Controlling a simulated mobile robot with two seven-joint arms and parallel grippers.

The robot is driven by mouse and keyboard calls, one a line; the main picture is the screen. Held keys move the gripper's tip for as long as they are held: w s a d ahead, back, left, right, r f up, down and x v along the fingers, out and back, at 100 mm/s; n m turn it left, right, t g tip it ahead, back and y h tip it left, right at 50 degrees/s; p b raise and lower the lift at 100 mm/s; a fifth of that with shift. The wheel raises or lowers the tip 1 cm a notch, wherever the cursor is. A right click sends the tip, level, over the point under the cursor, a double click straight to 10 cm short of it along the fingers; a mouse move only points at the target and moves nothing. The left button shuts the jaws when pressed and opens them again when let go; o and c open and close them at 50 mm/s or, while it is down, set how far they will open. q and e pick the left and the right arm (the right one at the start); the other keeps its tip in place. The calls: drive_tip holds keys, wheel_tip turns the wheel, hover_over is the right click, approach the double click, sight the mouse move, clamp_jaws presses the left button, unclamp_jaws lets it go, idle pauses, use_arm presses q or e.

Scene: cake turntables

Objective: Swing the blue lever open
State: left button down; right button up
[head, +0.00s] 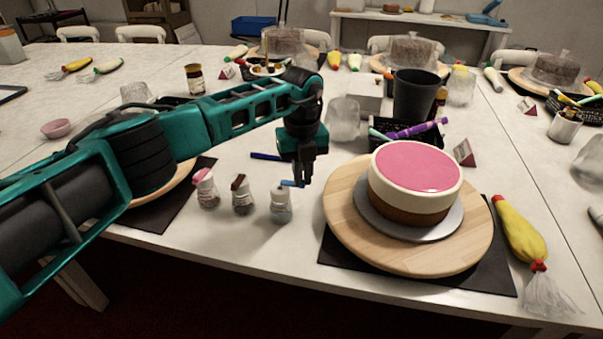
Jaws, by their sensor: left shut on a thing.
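A small clear jar (280,206) with a blue lever (289,183) on top stands on the white table, left of the cake. My left gripper (301,182) reaches down from above and is shut on the blue lever at its right end. The fingertips hide part of that end. The lever lies roughly level, and how far it is swung is too small to tell. My right gripper is not in view.
Two similar jars, with a pink top (203,176) and a brown top (239,182), stand just left. A pink-topped cake (417,166) sits on a wooden turntable (345,225) to the right. A yellow piping bag (521,229) lies beyond it. The table front is clear.

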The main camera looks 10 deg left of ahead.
use_arm(q)
drive_tip(key=shift+w, duration=0.1)
idle(0.5)
drive_tip(key=c, duration=1.2)
unclamp_jaws()
wheel_tip(320, 180, up, 13)
drive_tip(key=shift+f+p, duration=0.1)
drive_tip(key=shift+p, duration=0.2)
